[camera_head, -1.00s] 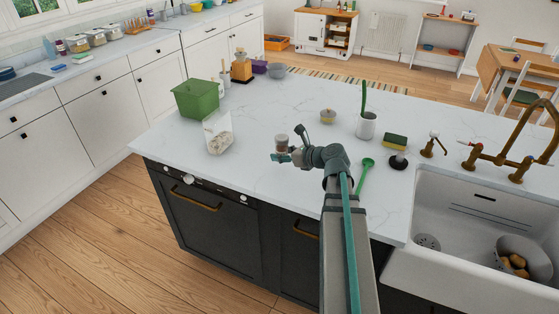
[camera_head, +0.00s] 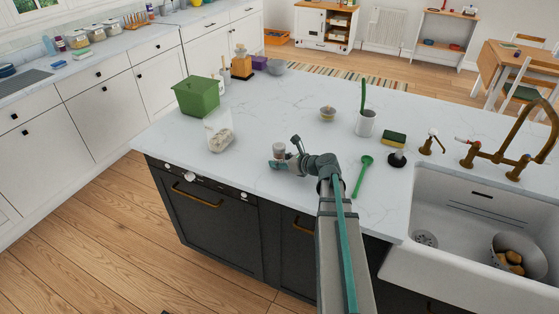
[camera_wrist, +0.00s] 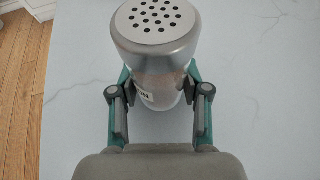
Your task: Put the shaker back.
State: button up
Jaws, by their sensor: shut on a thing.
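The shaker (camera_head: 279,149) has a pierced silver cap and a clear body with a pale label. It is upright in my gripper (camera_head: 281,162), over the near part of the white island counter (camera_head: 270,112). In the wrist view the shaker (camera_wrist: 155,30) stands between the two fingers of my gripper (camera_wrist: 158,98), which are shut on its body. The fingers hide part of its lower body. I cannot tell whether its base touches the counter.
A clear container (camera_head: 219,133) and a green bin (camera_head: 197,96) stand left of my gripper. The sink (camera_head: 480,220) is at far right.

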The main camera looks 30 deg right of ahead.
jog(key=shift+f, duration=0.1)
jog(key=o, duration=1.2)
jog(key=shift+o, duration=0.2)
jog(key=shift+r, duration=0.2)
jog(key=shift+s+d, duration=0.15)
jog(key=shift+s, duration=0.2)
jog(key=b+v, duration=0.3)
jog(key=v, duration=0.8)
jog(key=shift+s+r, duration=0.1)
jog(key=shift+s, duration=0.05)
